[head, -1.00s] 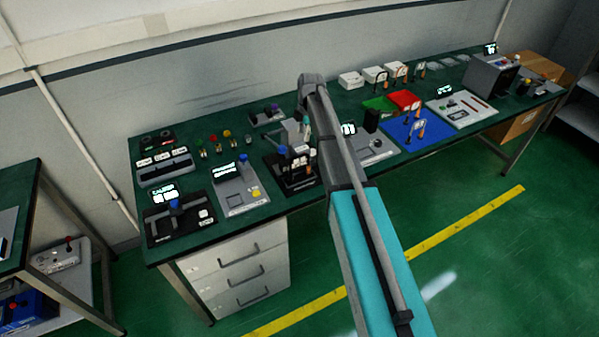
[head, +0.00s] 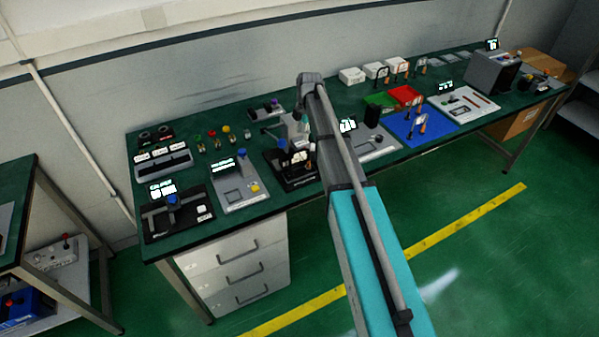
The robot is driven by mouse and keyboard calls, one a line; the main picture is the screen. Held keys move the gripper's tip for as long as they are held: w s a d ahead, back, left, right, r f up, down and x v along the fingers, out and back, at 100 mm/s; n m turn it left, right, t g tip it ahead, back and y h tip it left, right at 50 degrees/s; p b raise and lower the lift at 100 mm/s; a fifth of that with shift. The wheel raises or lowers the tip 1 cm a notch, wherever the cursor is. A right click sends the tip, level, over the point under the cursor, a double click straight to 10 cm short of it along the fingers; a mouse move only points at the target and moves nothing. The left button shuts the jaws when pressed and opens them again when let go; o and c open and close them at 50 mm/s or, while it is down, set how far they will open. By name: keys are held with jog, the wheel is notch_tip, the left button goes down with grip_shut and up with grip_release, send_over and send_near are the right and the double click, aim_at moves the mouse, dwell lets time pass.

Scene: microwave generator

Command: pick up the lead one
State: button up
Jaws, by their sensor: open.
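My arm reaches from the bottom of the head view up over the workbench (head: 250,213). My gripper (head: 288,148) hangs below its far end, in front of a dark device. It is small and partly lost among grey and black parts, but it reads as open. No held object can be made out. I cannot tell which is lead.
A caliper station (head: 180,215) and a grey panel device (head: 238,190) stand at the front left. A black-and-grey rack (head: 163,164) is behind them. A blue mat (head: 408,137) with tools lies right of my arm, near red and green trays (head: 405,95).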

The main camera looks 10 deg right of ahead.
aim_at(300, 150)
jog(key=shift+s+a+f+b, duration=0.1)
jog(key=shift+a+f+b, duration=0.1)
jog(key=shift+f+b, duration=1.2)
jog(key=shift+a+f+b, duration=0.15)
jog(key=shift+f+b, duration=1.05)
jog(key=shift+f, duration=0.3)
jog(key=shift+f, duration=0.1)
jog(key=shift+a+f+b, duration=0.2)
jog(key=shift+f+b, duration=1.05)
jog(key=shift+b, duration=0.05)
jog(key=shift+a+f+b, duration=0.15)
jog(key=shift+f+b, duration=1.1)
grip_shut()
